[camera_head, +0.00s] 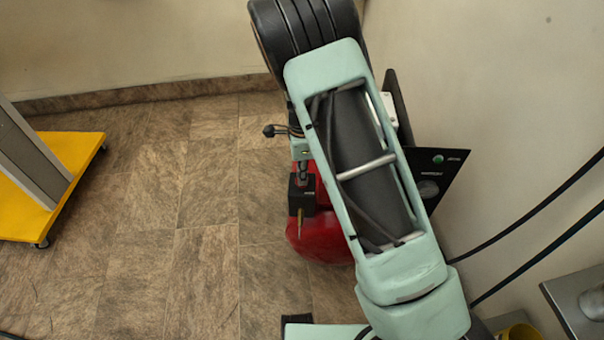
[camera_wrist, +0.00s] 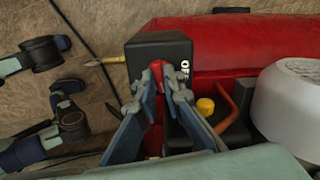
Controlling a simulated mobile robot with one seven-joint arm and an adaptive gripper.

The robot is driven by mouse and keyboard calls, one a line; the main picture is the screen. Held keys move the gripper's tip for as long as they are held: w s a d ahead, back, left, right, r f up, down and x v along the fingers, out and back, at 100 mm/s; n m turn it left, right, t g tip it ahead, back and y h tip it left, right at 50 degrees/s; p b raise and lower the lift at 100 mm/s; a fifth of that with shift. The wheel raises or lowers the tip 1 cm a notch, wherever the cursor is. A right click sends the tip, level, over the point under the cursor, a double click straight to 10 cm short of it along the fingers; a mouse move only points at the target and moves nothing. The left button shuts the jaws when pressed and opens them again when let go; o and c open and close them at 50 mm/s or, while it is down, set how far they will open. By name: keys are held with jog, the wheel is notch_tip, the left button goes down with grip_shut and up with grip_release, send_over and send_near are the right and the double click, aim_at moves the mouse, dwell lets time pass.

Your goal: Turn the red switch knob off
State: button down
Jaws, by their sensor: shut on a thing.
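The red switch knob (camera_wrist: 157,72) sits on a black switch box (camera_wrist: 158,46) with white "OF" lettering beside the knob. In the wrist view my gripper (camera_wrist: 166,88) is shut on the knob, with one finger on each side of it. The fingers hide much of the knob, so its exact angle is hard to read. In the head view the black switch box (camera_head: 302,194) shows left of my arm, beside the red tank (camera_head: 318,240). The knob and my fingertips are not clear in that view.
In the wrist view a yellow cap (camera_wrist: 205,106), a copper pipe (camera_wrist: 233,112) and a pale ribbed cylinder (camera_wrist: 290,103) stand right of my fingers. A black panel (camera_head: 436,172) stands right of my arm. A yellow wheeled platform (camera_head: 75,152) is at the left. The floor between is clear.

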jog(key=n, duration=0.4)
jog(key=shift+n, duration=0.3)
jog(key=n, duration=0.3)
jog(key=shift+n, duration=0.3)
jog(key=n, duration=0.3)
jog(key=shift+n, duration=2.1)
jog(key=c, duration=2)
grip_release()
jog(key=shift+c, duration=0.2)
